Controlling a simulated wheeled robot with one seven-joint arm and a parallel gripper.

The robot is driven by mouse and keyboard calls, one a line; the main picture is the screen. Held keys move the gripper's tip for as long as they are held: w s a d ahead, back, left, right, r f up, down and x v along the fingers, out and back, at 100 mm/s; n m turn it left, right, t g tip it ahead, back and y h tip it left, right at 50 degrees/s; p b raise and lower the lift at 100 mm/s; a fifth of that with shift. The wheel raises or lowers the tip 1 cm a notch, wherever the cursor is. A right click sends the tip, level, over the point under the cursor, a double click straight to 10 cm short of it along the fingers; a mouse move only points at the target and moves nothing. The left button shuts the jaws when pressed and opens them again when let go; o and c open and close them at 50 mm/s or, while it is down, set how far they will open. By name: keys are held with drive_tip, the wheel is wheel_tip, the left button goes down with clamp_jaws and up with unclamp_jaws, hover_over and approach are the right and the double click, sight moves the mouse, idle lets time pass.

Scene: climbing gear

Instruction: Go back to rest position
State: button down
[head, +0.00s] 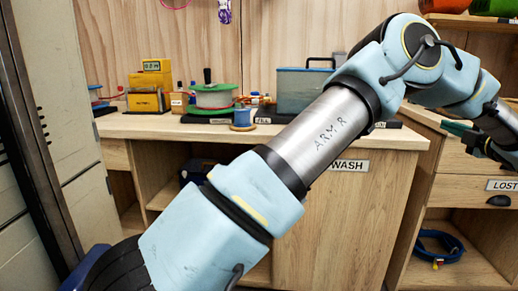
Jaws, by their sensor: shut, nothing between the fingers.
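My arm, light blue and silver, stretches from the lower left to the upper right of the head view, in front of the wooden workbench (200,130). Its end bends down at the right edge, where my gripper (466,134) shows in part, dark with a green piece at the tip. It is shut and empty, in front of the drawer unit (455,155). The right edge of the picture cuts off part of the wrist.
A green-and-white spool (212,97), a blue thread spool (242,118), a yellow device (150,90) and a blue-grey lidded box (300,90) stand on the bench. A blue coil (440,246) lies in the lower right shelf. A grey locker (85,110) stands left.

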drive_tip(key=w+a+m+g+h, duration=0.3)
drive_tip(key=w+a+m+h, duration=0.5)
drive_tip(key=w+a+m, duration=0.45)
drive_tip(key=s+a+f+m+g+y, duration=0.1)
drive_tip(key=s+a+f+m+g, duration=0.15)
drive_tip(key=a, duration=0.45)
drive_tip(key=s+a+f+m+g+y, duration=0.1)
drive_tip(key=a+f+g, duration=0.1)
drive_tip(key=a+f, duration=0.35)
drive_tip(key=s+a+f+m+g+y, duration=0.1)
drive_tip(key=a+f+m+g, duration=0.1)
drive_tip(key=a, duration=0.7)
drive_tip(key=s+a+f+m+g+y, duration=0.1)
drive_tip(key=s+a+f+g+y, duration=0.2)
drive_tip(key=s+a, duration=0.75)
drive_tip(key=s+a+f+g+y, duration=0.1)
drive_tip(key=s+a+f+g, duration=0.3)
drive_tip(key=s+a, duration=0.65)
wheel_tip(320, 180, up, 16)
drive_tip(key=w+a+p, duration=0.1)
drive_tip(key=p, duration=1.5)
drive_tip(key=shift+w+a+m+p, duration=0.15)
drive_tip(key=shift+a+m+p, duration=0.1)
drive_tip(key=shift+m+p, duration=0.05)
